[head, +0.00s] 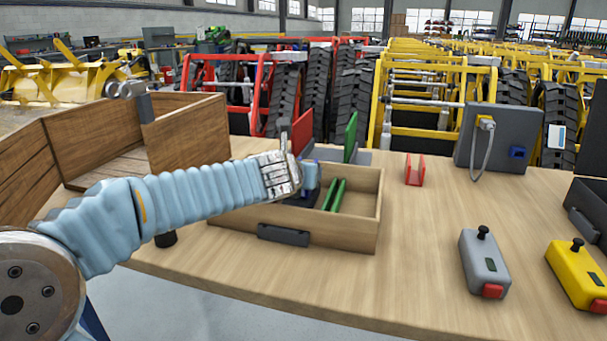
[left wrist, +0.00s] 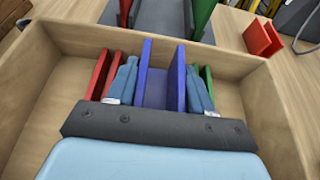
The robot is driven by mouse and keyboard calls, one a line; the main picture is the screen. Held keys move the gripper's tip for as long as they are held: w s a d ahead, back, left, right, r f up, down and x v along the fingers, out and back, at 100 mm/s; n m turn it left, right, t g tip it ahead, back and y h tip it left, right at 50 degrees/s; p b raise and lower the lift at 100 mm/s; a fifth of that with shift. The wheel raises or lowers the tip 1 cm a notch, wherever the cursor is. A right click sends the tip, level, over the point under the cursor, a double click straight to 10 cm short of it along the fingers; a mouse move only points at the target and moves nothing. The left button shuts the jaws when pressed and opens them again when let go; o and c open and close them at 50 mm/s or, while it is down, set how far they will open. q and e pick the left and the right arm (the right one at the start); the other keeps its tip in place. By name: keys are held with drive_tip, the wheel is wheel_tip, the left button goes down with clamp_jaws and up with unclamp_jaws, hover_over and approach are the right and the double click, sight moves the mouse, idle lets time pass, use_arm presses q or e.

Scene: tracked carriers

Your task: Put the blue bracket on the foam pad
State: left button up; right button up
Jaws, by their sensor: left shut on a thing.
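The blue bracket (left wrist: 155,92) is a U-shaped channel with two upright walls, in the wooden tray in the left wrist view. My left gripper (head: 306,184) reaches down into the tray (head: 350,232). Its fingers press on the outer sides of the blue bracket's walls. A red bracket (left wrist: 101,75) is left of it and a green bracket (left wrist: 208,80) right of it, both in the tray. A dark grey slab (left wrist: 160,22) lies behind the tray between upright red and green plates; I cannot tell if it is the foam pad. My right gripper is not in view.
A red bracket (head: 414,170) stands alone on the table. A grey box (head: 484,257) and a yellow box (head: 577,275) with red buttons are at right. A grey panel (head: 500,137) stands behind. A wooden crate (head: 85,145) is at left. The table's middle is clear.

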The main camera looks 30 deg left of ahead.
use_arm(q)
drive_tip(key=shift+f, duration=0.15)
drive_tip(key=o, duration=1.3)
drive_tip(key=shift+s+r, duration=0.2)
drive_tip(key=shift+r, duration=0.15)
drive_tip(key=p+v, duration=0.3)
drive_tip(key=v, duration=0.8)
drive_tip(key=shift+s+d, duration=0.15)
drive_tip(key=shift+s, duration=0.1)
